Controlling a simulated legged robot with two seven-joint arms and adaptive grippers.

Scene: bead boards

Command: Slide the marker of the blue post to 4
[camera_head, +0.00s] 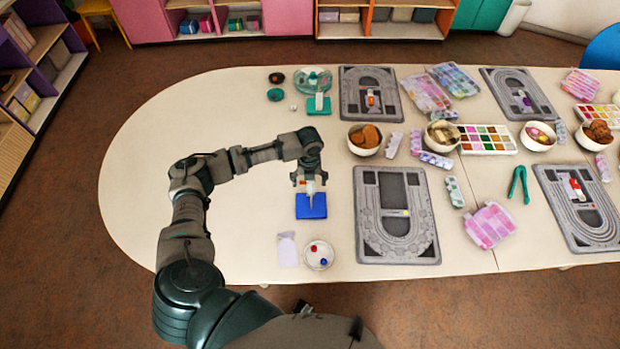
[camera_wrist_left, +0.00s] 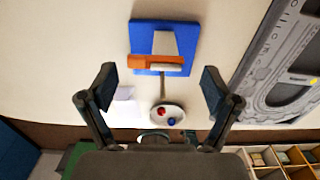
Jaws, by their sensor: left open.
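The blue post has a flat blue base (camera_head: 311,207) on the table, below my left gripper (camera_head: 309,180). In the left wrist view the blue base (camera_wrist_left: 143,36) lies ahead of the fingertips. A pale upright (camera_wrist_left: 165,43) stands over it, with an orange block (camera_wrist_left: 142,61) across it that looks like the marker. Scale marks are too small to read. My left gripper (camera_wrist_left: 158,90) is open, with the orange block apart from and beyond its fingers. In the head view the gripper partly hides the upright. My right gripper is not in view.
A round white dish (camera_head: 319,264) with red and blue pieces and a pale card (camera_head: 287,249) lie in front of the base. A grey bead board (camera_head: 364,235) lies to the right. A teal-based stand (camera_head: 319,106) is behind. The table's left side is clear.

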